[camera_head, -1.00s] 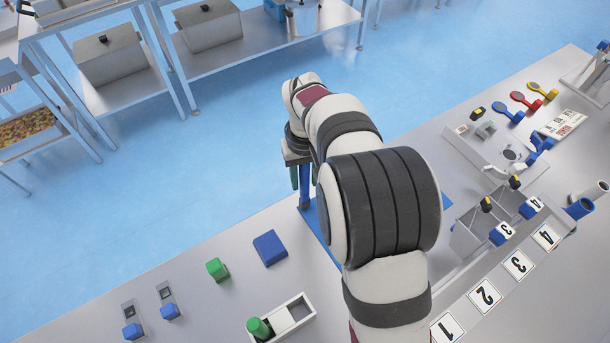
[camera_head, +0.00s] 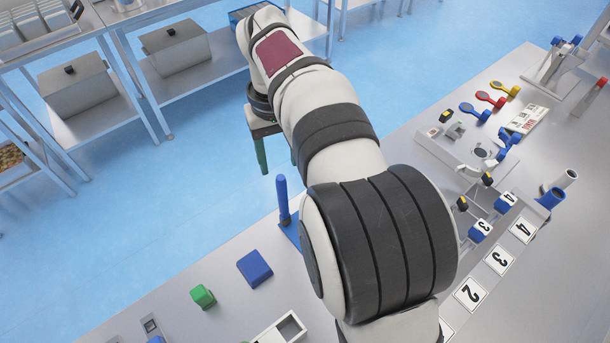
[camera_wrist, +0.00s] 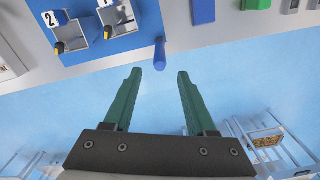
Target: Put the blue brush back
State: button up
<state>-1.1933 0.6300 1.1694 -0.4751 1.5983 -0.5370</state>
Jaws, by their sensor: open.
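The blue brush (camera_head: 283,201) shows as an upright blue handle at the edge of the blue mat (camera_head: 291,236) in the head view. Its lower end is hard to make out. In the wrist view the brush (camera_wrist: 160,54) stands just beyond the gap between my fingertips, apart from them. My gripper (camera_head: 278,167) has green fingers and is above and beyond the brush, over the table's far edge. In the wrist view my gripper (camera_wrist: 159,73) is open and empty.
A blue block (camera_head: 255,268) and a green block (camera_head: 203,297) lie on the table left of the mat. Metal bins (camera_wrist: 118,17) stand on the mat. Numbered cards (camera_head: 499,262) and colored scoops (camera_head: 489,99) are at the right. My arm hides the table's middle.

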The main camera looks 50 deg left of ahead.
jog(key=w+d+r+m, duration=0.3)
jog(key=w+d+m, duration=0.1)
jog(key=d, duration=0.7)
jog(key=w+d+r+m, duration=0.2)
jog(key=w+d+m, duration=0.2)
jog(key=d, duration=0.8)
jog(key=s+d+f+m+y, duration=0.1)
jog(key=s+d+f+m, duration=0.1)
jog(key=s+d+m, duration=0.4)
jog(key=s+d+f+m, duration=0.3)
jog(key=s+d+m, duration=0.3)
jog(key=d, duration=0.6)
jog(key=shift+s+d+f+y, duration=0.15)
jog(key=shift+s+f+y, duration=0.2)
jog(key=shift+s+y, duration=0.1)
